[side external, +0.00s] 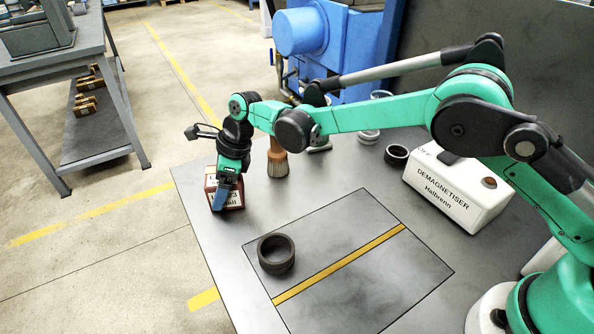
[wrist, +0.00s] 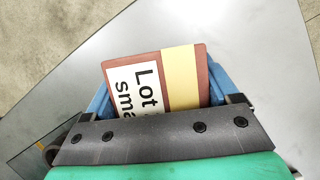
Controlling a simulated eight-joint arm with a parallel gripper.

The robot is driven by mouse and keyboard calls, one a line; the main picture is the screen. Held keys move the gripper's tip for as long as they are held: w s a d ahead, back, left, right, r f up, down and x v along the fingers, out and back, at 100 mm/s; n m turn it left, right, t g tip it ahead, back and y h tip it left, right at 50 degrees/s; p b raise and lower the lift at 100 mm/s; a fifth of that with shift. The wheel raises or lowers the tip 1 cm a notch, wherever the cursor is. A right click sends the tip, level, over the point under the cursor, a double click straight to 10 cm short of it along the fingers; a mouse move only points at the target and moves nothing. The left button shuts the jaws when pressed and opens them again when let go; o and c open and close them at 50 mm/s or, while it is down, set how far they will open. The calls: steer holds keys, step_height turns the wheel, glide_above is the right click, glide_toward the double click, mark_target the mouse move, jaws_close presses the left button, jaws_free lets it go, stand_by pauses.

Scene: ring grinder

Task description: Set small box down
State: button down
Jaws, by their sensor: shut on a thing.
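The small box (side external: 236,194) is reddish-brown with a white label, near the far left corner of the grey table in the side external view. In the wrist view the small box (wrist: 190,80) shows its top, with a white label reading "Lot" and "sma" and a cream stripe. My gripper (side external: 222,192) points down at the box and is shut on it. In the wrist view its blue fingers (wrist: 160,92) lie on either side of the box. Whether the box's underside touches the table cannot be told.
A brush (side external: 277,160) stands close to the right of the box. A dark ring (side external: 276,255) lies on the marked plate (side external: 350,270) with a yellow line. Another dark ring (side external: 396,155) is beside the white demagnetiser (side external: 455,190). The table edge (side external: 195,235) is near the box.

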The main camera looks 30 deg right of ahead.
jaws_free()
steer(key=shift+f, duration=0.1)
steer(key=v, duration=1.2)
steer(key=s+d+r+n+t+h, duration=0.2)
steer(key=s+d+r+n, duration=0.45)
steer(key=d+n, duration=0.3)
steer(key=s+d+f+n+t+h, duration=0.2)
steer(key=s+d+f+n+t, duration=0.1)
steer(key=s+d+n, duration=0.5)
steer(key=s+f+n, duration=0.1)
steer(key=s+n, duration=0.2)
steer(key=n, duration=0.2)
steer(key=shift+d+f, duration=0.4)
steer(key=shift+s, duration=0.15)
